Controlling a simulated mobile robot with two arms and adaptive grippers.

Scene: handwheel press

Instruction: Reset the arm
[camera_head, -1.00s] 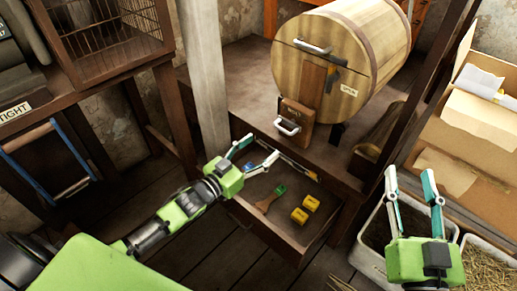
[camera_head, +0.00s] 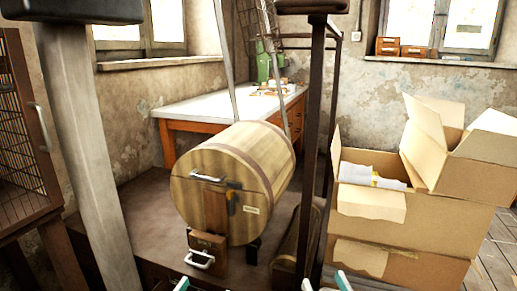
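My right gripper (camera_head: 336,284) shows only by its fingertips at the bottom edge, to the right of the barrel. The white tip and the teal tip stand apart with nothing seen between them. My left gripper (camera_head: 183,284) shows only as a small teal tip at the bottom edge, below and left of the barrel's lower handle. Whether it is open cannot be seen. The rest of both arms is out of view. The wooden barrel (camera_head: 222,165) lies on its side on the bench, with metal handles and a small label on its front.
A dark post (camera_head: 313,120) rises right of the barrel, and a pale post (camera_head: 85,150) stands at left. Open cardboard boxes (camera_head: 415,210) are stacked at right. A white-topped table (camera_head: 210,106) stands behind. A wire cage (camera_head: 22,150) is at far left.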

